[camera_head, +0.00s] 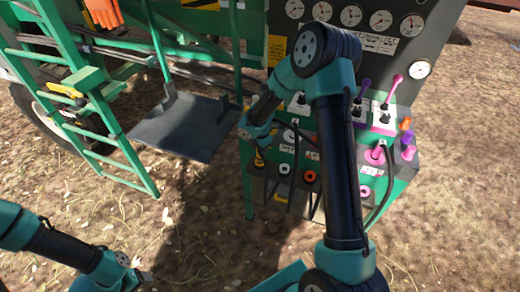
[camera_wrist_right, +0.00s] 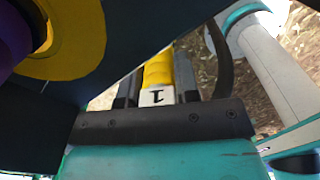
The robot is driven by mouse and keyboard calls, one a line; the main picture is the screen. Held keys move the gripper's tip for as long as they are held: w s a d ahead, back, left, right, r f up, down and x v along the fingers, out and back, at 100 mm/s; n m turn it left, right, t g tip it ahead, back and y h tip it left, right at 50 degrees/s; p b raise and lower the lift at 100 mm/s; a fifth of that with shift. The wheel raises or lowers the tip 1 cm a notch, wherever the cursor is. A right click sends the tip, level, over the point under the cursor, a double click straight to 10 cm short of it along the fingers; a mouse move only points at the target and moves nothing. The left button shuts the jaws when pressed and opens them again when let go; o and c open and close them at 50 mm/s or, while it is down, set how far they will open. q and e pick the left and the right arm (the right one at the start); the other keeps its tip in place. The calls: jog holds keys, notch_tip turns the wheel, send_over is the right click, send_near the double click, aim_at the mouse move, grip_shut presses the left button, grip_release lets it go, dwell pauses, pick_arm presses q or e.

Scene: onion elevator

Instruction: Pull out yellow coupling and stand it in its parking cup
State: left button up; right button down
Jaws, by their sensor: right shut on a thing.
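The yellow coupling (camera_wrist_right: 158,70) is between my right gripper's two dark fingers in the right wrist view, with a white label marked "1" at its near end. In the head view the coupling (camera_head: 260,158) shows as a small yellow piece below my right gripper (camera_head: 259,146), at the left side of the green panel. I cannot tell whether its far end is in a socket. My left gripper (camera_head: 143,277) is low at the bottom left, away from the panel, its jaws too small to read. I cannot pick out the yellow parking cup with certainty.
The green panel holds ringed sockets, including a red one (camera_head: 310,176), and dark hoses. Pink (camera_head: 393,85) and purple (camera_head: 363,90) levers rise above it. Orange (camera_head: 405,122) and purple (camera_head: 409,139) pieces stand at its right. A green ladder (camera_head: 120,150) and a dark plate (camera_head: 185,130) are left.

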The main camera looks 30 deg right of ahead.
jog(key=shift+f, duration=0.7)
dwell(0.8)
jog(key=shift+s+f, duration=0.2)
jog(key=shift+f, duration=0.35)
dwell(0.4)
jog(key=c, duration=0.6)
grip_release()
jog(key=shift+c, duration=0.2)
jog(key=shift+r, duration=0.15)
jog(key=shift+o, duration=0.2)
jog(key=shift+r, duration=0.3)
jog(key=shift+o, duration=0.8)
jog(key=shift+r, duration=0.25)
jog(key=shift+w+d+r, duration=0.1)
jog(key=shift+w+r, duration=0.1)
jog(key=shift+r, duration=0.75)
jog(key=shift+w+r, duration=0.15)
jog(key=shift+r, duration=2.05)
